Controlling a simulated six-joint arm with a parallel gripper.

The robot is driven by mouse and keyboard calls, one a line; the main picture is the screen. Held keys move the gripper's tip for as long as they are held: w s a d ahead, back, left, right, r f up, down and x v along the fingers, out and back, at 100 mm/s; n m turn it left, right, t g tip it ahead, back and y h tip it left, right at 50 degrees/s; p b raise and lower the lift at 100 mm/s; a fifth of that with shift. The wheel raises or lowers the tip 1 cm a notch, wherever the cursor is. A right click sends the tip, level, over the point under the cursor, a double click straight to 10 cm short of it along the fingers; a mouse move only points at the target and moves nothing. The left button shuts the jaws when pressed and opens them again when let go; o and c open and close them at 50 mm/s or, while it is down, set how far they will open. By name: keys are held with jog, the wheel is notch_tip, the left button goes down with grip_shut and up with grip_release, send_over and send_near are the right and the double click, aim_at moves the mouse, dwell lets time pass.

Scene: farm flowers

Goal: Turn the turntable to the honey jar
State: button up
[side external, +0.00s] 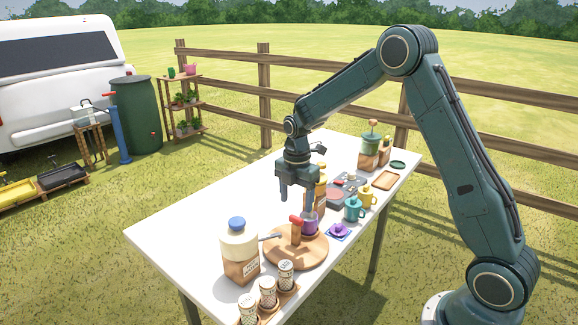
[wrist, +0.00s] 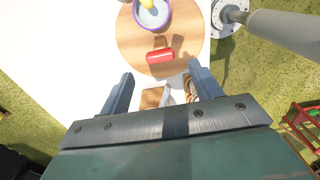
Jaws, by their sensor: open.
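The round wooden turntable (side external: 306,257) lies on the white table; it also shows in the wrist view (wrist: 132,42). A post with a red grip (side external: 296,220) stands on it, and the red grip shows in the wrist view (wrist: 160,56). A purple pot (side external: 310,224) also sits on the turntable. My gripper (side external: 298,202) is open and empty above the turntable, fingers pointing down. In the wrist view my fingers (wrist: 162,88) are spread, with the red grip beyond them. No jar is clearly readable as honey; a yellowish bottle (side external: 321,188) stands partly hidden behind my gripper.
A large blue-capped bottle in a wooden holder (side external: 240,268) stands left of the turntable. Several patterned canisters (side external: 267,293) stand at the near edge. A purple flower-shaped item (side external: 338,231), a teal mug (side external: 353,210) and a yellow mug (side external: 368,196) stand right. The table's left part is clear.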

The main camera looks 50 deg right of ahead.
notch_tip(320, 180, up, 9)
dwell(0.4)
jog(key=s+a+r+m+t, duration=0.3)
jog(key=s+a+r+m, duration=0.3)
jog(key=s+r+m, duration=0.5)
jog(key=s+a+m+t, duration=0.1)
jog(key=s+a+m, duration=0.1)
jog(key=s, duration=0.7)
jog(key=s+a+f+m+t, duration=0.1)
jog(key=s+a+m, duration=0.1)
jog(key=s+m, duration=0.3)
jog(key=s, duration=0.3)
jog(key=shift+s+f+t, duration=0.25)
jog(key=shift+s+t, duration=0.05)
jog(key=shift+s, duration=0.05)
